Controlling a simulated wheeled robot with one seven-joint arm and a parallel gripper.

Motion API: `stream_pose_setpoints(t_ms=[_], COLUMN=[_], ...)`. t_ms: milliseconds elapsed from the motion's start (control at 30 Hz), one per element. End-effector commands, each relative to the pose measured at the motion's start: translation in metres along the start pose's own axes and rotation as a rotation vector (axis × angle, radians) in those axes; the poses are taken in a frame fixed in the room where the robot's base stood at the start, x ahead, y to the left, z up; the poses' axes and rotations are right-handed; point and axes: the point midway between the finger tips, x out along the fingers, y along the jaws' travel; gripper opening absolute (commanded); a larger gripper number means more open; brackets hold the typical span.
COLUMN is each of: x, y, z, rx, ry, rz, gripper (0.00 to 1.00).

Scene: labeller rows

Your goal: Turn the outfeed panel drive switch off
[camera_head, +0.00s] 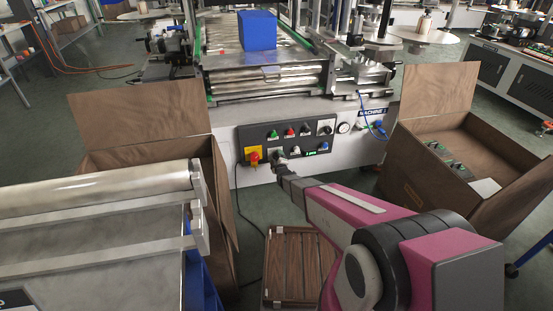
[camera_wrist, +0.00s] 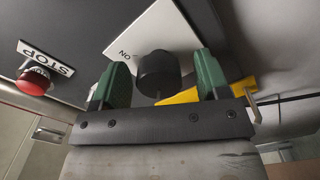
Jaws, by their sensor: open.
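The control panel (camera_head: 262,134) is on the front of the white machine and carries several knobs and buttons. In the wrist view a black round switch knob (camera_wrist: 158,72) stands on a white plate (camera_wrist: 150,35) marked ON, upside down. Its other lettering is hidden, so I cannot read which drive it belongs to. My gripper (camera_wrist: 160,80) is open, with one green finger on each side of the knob and a visible gap to both. In the head view my gripper (camera_head: 281,161) is at the panel's lower left, and it hides the knob there.
A red STOP button (camera_wrist: 34,82) is beside the knob. A red emergency stop on a yellow base (camera_head: 253,156) sits close left of my gripper. Open cardboard boxes (camera_head: 150,114) (camera_head: 425,150) flank the machine. A brown slatted crate (camera_head: 290,262) lies on the floor under my arm.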

Motion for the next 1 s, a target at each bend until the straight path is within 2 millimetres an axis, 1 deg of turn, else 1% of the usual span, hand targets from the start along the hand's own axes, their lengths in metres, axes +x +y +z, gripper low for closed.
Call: stream_pose_setpoints(t_ms=[167, 267, 500, 600, 733, 1000], x=[-0.02, -0.036, -0.082, -0.096, -0.105, -0.105], y=[0.001, 0.002, 0.002, 0.001, 0.0, 0.0], z=[0.0, -0.001, -0.001, -0.001, 0.0, 0.0], rx=[0.0, 0.0, -0.001, -0.001, -0.001, -0.001], ry=[-0.001, -0.001, -0.001, -0.001, -0.001, 0.0], rz=[-0.001, -0.001, -0.002, -0.001, -0.001, -0.001], gripper=[0.69, 0.69, 0.69, 0.69, 0.69, 0.69])
